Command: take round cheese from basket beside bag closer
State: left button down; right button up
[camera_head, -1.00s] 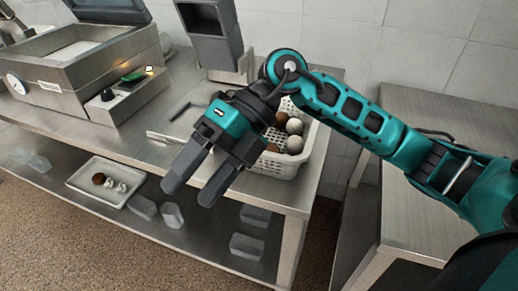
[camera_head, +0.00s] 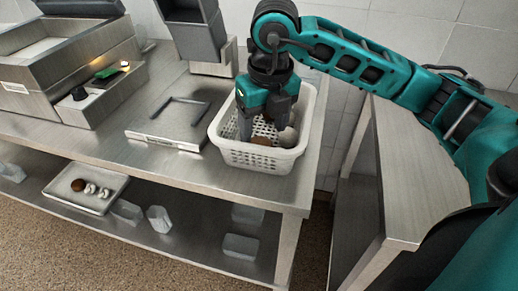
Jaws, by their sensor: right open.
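A white perforated basket (camera_head: 262,158) stands on the steel table near its right end. I cannot tell which nearby device is the bag closer; a flat steel unit with a dark bracket (camera_head: 168,128) lies just left of the basket. My left gripper is not in view.
A large steel machine (camera_head: 45,88) fills the table's left. On the lower shelf are a tray (camera_head: 86,203) with small round items and several clear containers (camera_head: 159,219). Another steel table (camera_head: 415,170) stands at right.

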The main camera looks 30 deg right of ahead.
aim_at(260, 141)
jog(key=f, duration=0.2)
jog(key=w+f, duration=0.1)
jog(key=f, duration=0.2)
jog(key=shift+f, duration=0.1)
jog(key=shift+w, duration=0.1)
jog(key=c, duration=0.7)
